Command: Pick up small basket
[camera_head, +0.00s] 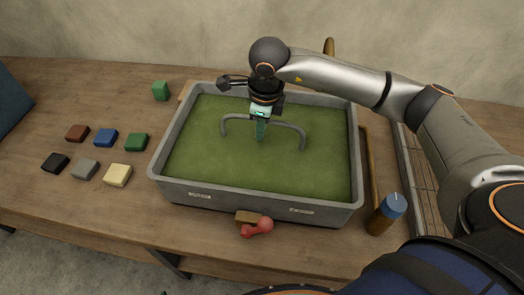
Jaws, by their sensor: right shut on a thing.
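A grey rectangular basket (262,201) with a green inside stands on the wooden table. A grey arched handle (290,126) rises in its middle. My right gripper (261,130) points down over the basket's middle and is shut on the top of the handle. The basket appears level; I cannot tell whether its underside is clear of the table. My left gripper is not in view.
Several small coloured blocks (106,138) lie to the left, and a green block (160,91) stands behind them. A red object (257,228) and a wooden piece (248,217) sit at the basket's front. A blue-capped bottle (387,214) stands at the front right.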

